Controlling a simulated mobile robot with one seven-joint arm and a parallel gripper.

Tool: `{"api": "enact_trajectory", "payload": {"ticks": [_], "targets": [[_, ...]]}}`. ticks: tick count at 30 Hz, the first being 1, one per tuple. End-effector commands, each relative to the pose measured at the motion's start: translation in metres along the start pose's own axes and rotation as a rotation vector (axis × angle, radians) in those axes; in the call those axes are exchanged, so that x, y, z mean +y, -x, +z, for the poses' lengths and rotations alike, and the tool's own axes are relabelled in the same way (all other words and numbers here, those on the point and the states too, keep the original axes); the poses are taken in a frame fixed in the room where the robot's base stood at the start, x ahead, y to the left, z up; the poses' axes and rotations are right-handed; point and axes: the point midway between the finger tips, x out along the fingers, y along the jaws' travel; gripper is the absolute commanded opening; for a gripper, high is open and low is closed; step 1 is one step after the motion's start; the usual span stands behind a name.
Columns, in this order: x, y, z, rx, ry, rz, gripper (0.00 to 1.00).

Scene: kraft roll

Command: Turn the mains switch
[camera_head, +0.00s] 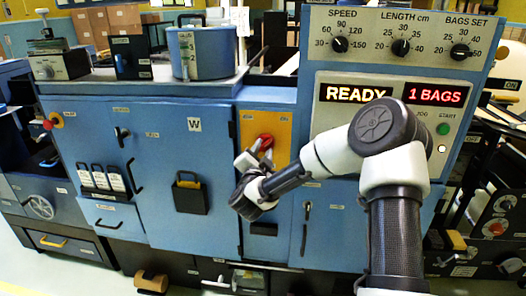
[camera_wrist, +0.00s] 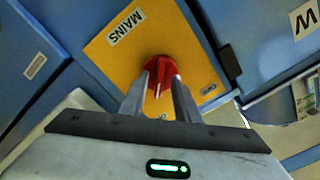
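The mains switch (camera_head: 263,142) is a red rotary knob on a yellow-orange plate on the front of the blue machine. In the wrist view the red knob (camera_wrist: 158,72) sits below a label reading MAINS (camera_wrist: 126,27), and a white mark shows on its grip. My gripper (camera_head: 257,160) is at the knob, reaching in from the front. In the wrist view my gripper's fingers (camera_wrist: 158,90) stand apart, one on each side of the knob's grip. The fingertips overlap the knob's edge, and I cannot tell whether they touch it. The knob looks unturned by any visible motion here.
The control panel (camera_head: 400,60) above right has several dials and displays reading READY and 1 BAGS. A black holder with a padlock (camera_head: 190,192) hangs on the door to the left of the plate. A dark handle (camera_head: 306,228) is below right.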

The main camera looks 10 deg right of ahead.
Motion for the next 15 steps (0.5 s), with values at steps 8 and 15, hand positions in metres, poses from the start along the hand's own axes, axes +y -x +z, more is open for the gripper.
{"api": "enact_trajectory", "payload": {"ticks": [8,15], "targets": [[0.0001,0.0004,0.0000,0.000,0.000,0.000,0.00],[-0.0003,0.0007,0.0004,0.000,0.011,0.000,0.00]]}}
